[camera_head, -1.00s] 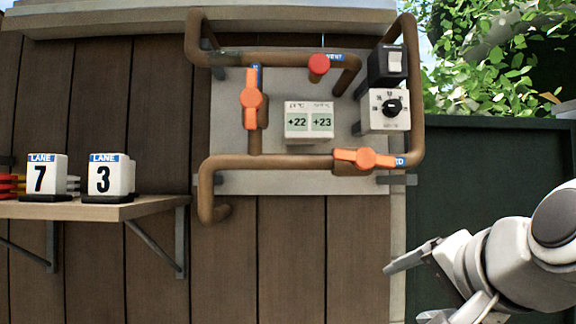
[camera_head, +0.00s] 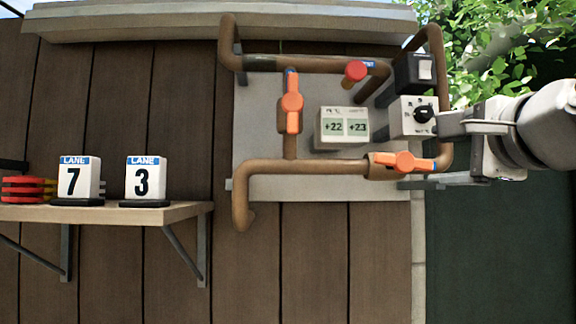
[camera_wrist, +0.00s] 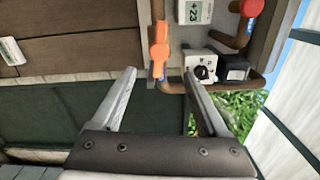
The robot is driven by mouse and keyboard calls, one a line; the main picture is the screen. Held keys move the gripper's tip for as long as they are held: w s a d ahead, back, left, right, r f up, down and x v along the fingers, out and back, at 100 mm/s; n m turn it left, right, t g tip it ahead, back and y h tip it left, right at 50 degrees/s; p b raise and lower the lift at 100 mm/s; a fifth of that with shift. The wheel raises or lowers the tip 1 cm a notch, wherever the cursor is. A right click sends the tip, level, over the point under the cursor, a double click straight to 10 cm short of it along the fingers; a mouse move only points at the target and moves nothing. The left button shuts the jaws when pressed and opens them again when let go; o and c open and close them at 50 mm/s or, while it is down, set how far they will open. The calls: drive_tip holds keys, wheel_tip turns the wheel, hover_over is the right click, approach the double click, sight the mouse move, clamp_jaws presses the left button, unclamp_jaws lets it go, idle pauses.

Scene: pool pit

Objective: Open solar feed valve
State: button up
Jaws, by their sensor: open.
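The solar feed valve has an orange lever handle (camera_head: 403,162) on the lower horizontal pipe. The lever lies along the pipe, and its blue label is partly hidden. In the wrist view the orange lever (camera_wrist: 160,48) appears upright in the picture, its near end between my fingertips. My gripper (camera_head: 424,153) is open and empty at the right end of this lever, one finger above and one below it in the head view. It also shows open in the wrist view (camera_wrist: 159,74). I cannot tell whether a finger touches the lever.
Another orange lever (camera_head: 291,103) stands along the vertical pipe, and a red vent knob (camera_head: 355,71) sits above. A temperature display (camera_head: 343,127), a dial box (camera_head: 414,117) and a black switch box (camera_head: 414,73) are close by. A shelf (camera_head: 110,213) with lane markers is at left.

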sight(397, 164)
drive_tip(key=w+p, duration=0.2)
drive_tip(key=w, duration=1.3)
drive_tip(key=shift+w, duration=0.25)
